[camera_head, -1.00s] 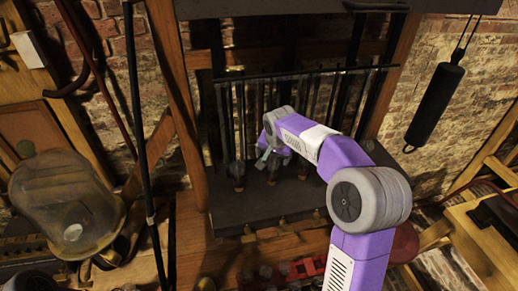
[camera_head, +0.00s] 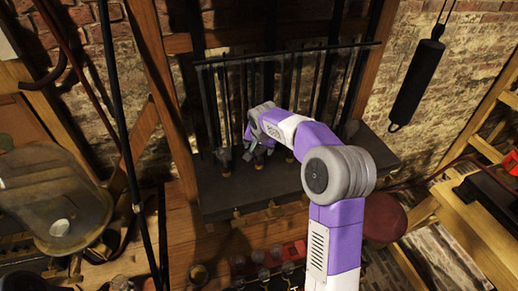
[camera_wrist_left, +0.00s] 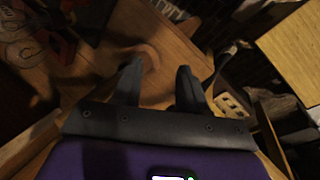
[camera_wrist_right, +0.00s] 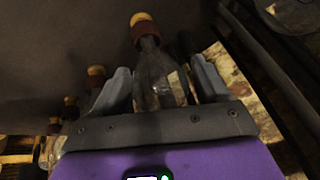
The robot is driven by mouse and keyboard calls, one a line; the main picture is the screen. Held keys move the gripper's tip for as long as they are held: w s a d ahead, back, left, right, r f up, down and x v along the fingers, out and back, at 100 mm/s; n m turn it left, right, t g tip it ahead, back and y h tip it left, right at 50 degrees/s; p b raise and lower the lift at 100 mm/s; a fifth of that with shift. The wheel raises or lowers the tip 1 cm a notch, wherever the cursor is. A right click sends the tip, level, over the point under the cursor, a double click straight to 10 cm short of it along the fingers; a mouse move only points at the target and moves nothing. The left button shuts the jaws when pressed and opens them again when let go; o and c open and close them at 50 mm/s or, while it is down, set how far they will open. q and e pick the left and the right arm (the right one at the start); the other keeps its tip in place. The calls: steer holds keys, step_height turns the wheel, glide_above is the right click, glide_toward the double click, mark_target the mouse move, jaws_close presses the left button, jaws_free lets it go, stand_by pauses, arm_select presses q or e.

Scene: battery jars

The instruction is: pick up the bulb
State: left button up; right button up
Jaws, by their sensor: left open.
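My right gripper (camera_head: 258,143) is at the dark shelf in the head view, among small glass pieces with reddish-brown bases. In the right wrist view its fingers (camera_wrist_right: 160,75) stand apart on either side of a clear glass bulb (camera_wrist_right: 152,72) with a reddish-brown and yellow end (camera_wrist_right: 143,22). I see a gap at the right finger; contact on the left is unclear. Several similar pieces stand in a row to the left, one with a yellow end (camera_wrist_right: 96,72). My left gripper (camera_wrist_left: 158,66) is open and empty in its wrist view, above wooden furniture; it is outside the head view.
The dark shelf (camera_head: 290,190) has a rack of vertical rods (camera_head: 300,50) behind it. A large glass vessel (camera_head: 50,200) stands at the left. A black cylinder (camera_head: 415,85) hangs at the right. Small glass pieces (camera_head: 262,272) and red parts (camera_head: 295,250) lie below.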

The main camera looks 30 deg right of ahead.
steer(key=c, duration=1)
steer(key=shift+r, duration=0.1)
